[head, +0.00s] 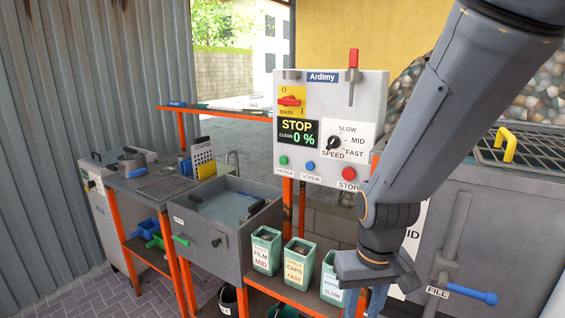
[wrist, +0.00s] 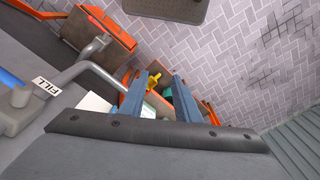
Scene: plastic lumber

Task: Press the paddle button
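The grey control panel (head: 377,95) labelled Ardimy stands in the middle of the head view. Its green button (head: 283,160), labelled PADDLE, is at the lower left. A blue SCREW button (head: 310,166) and a red STOP button (head: 348,174) sit to its right. The display (head: 298,132) reads STOP, CLEAN 0 %. My gripper (wrist: 160,76) points down in the wrist view, with its two blue fingers apart and nothing visibly held. The paddle button is not visible in the wrist view.
Green bins (head: 266,250) labelled FILM, CAPS and one partly hidden stand on an orange-framed shelf below the panel. A grey tank (head: 220,215) is to their left. A grey machine with a blue FILL lever (head: 478,297) is at right. The panel's front looks unobstructed around the paddle button.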

